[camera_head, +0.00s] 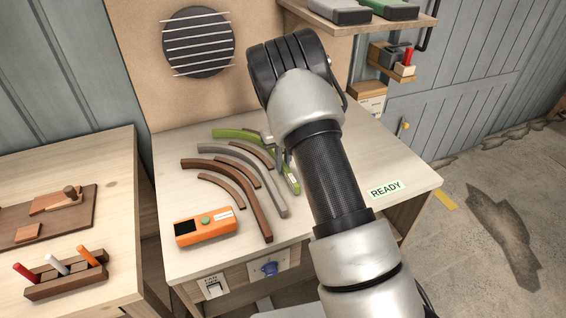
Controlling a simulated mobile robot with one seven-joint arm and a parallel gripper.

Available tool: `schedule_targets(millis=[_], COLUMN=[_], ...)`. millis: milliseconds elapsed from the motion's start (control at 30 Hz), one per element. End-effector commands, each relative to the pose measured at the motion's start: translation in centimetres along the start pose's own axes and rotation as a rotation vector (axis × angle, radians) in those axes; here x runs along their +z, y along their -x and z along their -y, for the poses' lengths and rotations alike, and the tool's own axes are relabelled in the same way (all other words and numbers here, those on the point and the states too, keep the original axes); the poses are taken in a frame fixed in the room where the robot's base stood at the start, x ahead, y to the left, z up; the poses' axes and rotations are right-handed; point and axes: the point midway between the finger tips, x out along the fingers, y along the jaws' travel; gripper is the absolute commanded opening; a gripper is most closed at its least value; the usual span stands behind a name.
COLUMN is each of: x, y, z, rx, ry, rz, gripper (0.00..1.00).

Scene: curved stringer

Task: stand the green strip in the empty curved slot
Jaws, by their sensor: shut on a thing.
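The green strip (233,134) is a long curved piece at the back of the light wooden workbench. It bends from the back left toward the front right. My gripper (279,158) is shut on it near the middle of its length. My wrist and arm hide part of the gripper and strip. I cannot make out the empty curved slot, nor whether the green strip touches the bench.
An orange device (206,227) sits at the bench's front left. A READY label (385,189) lies at the right. A side table (70,170) at the left holds wooden parts and a tool rack (66,275). A shelf (330,22) hangs above the back right.

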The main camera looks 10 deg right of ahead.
Motion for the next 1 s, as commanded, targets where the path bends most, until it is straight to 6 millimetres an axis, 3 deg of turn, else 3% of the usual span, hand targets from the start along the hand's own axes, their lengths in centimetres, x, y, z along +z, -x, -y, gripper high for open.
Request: schedule_targets(millis=[300, 333, 433, 767, 1000], x=[0.0, 0.0, 0.0, 0.0, 0.1], y=[-0.4, -0.3, -0.3, -0.1, 3.5], z=[0.0, 0.0, 0.0, 0.0, 0.0], rx=[0.000, 0.000, 0.000, 0.000, -0.001], ry=[0.000, 0.000, 0.000, 0.000, 0.000], rz=[0.001, 0.001, 0.001, 0.000, 0.005], gripper=[0.00, 0.17, 0.34, 0.34, 0.34])
